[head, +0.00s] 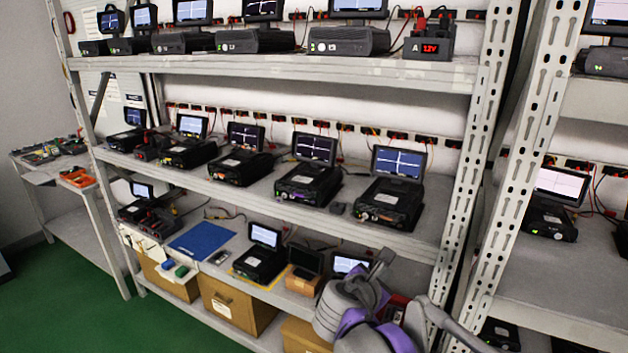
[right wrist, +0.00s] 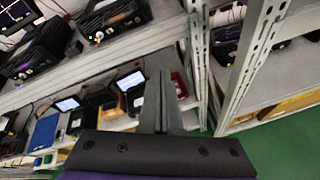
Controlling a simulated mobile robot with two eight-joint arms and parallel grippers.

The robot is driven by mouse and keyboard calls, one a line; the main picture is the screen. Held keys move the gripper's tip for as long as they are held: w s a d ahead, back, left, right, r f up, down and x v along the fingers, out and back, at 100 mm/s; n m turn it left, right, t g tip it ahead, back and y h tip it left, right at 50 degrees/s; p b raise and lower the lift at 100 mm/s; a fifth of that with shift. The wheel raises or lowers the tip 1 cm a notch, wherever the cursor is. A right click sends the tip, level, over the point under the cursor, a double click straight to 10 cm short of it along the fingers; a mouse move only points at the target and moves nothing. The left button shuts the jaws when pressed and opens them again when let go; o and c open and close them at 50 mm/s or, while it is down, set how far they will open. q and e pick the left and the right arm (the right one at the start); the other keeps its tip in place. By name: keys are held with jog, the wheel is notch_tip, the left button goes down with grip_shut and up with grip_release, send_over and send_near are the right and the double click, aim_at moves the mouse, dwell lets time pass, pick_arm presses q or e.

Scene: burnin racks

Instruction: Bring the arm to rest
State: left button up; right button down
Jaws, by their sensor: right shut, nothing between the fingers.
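My right arm, grey and purple, shows at the bottom right of the head view, in front of the lower shelf of the rack. My right gripper (head: 382,260) is at its upper end, partly hard to make out there. In the right wrist view the two grey fingers of my right gripper (right wrist: 164,85) are together with nothing between them. They point toward the rack, near its upright post. My left arm and gripper are not in view.
The rack's middle shelf (head: 240,188) holds several black units with screens. The lower shelf holds more units, a blue mat (head: 201,241) and small items. Cardboard boxes (head: 235,305) stand below. A perforated post (head: 470,160) rises right of my arm. Green floor (head: 70,300) is clear at left.

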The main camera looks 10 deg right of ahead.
jog(key=s+a+f+m+g+y, duration=0.1)
jog(key=s+f+m+y, duration=0.3)
jog(key=s+f+m, duration=0.6)
jog(key=s+a+f+m+g+y, duration=0.2)
jog(key=s+f+m+g+y, duration=0.2)
jog(key=s+f+m, duration=0.6)
jog(key=s+m, duration=0.3)
jog(key=s, duration=0.3)
jog(key=shift+f+m, duration=0.3)
jog(key=shift+d, duration=0.1)
